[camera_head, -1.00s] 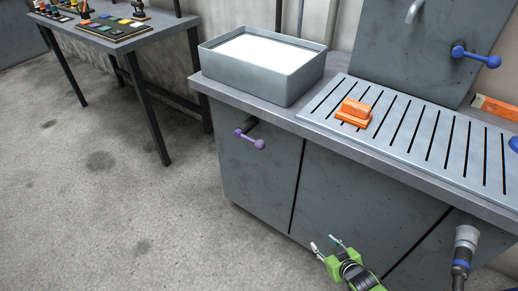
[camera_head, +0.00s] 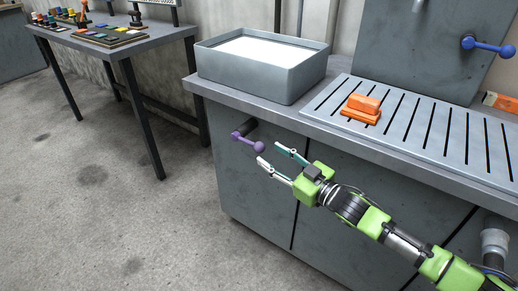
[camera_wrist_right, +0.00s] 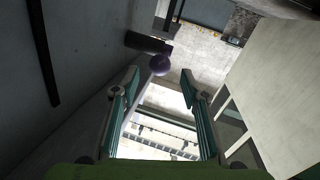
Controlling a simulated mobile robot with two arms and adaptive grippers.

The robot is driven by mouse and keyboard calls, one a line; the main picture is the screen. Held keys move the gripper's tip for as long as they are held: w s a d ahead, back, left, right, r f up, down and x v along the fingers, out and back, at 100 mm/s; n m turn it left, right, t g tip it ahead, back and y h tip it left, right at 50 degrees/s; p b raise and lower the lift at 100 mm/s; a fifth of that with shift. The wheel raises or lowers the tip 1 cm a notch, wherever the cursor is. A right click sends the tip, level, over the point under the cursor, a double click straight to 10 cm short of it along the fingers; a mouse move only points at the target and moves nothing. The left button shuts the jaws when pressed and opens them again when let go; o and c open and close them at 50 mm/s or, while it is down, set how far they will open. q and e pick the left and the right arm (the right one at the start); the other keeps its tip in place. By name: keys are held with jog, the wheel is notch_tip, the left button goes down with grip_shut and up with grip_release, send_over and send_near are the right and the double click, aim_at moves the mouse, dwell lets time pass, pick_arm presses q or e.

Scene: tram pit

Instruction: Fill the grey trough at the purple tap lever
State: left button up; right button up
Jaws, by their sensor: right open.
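The grey trough (camera_head: 262,70) stands on the left end of the counter, with a white surface inside it. The purple tap lever (camera_head: 248,140) sticks out from the cabinet front below the trough, with a round knob at its outer end. My right gripper (camera_head: 268,155) is open and empty, its fingertips close to the right of the knob. In the right wrist view the purple knob (camera_wrist_right: 160,65) shows ahead of the open fingers (camera_wrist_right: 158,82), not between them. My left gripper is not in view.
An orange block (camera_head: 362,106) sits on the slotted drain board (camera_head: 420,130) right of the trough. A blue lever (camera_head: 488,46) is on the upright panel. A table (camera_head: 120,45) with small coloured items stands at the back left. The floor at left is clear.

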aim_at(264, 150)
pick_arm(q)
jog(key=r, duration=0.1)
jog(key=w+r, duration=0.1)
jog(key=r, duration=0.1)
jog(key=shift+b, duration=0.35)
pick_arm(e)
jog(key=x, duration=0.6)
jog(key=shift+w+a, duration=0.1)
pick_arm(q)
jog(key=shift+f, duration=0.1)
pick_arm(e)
grip_shut()
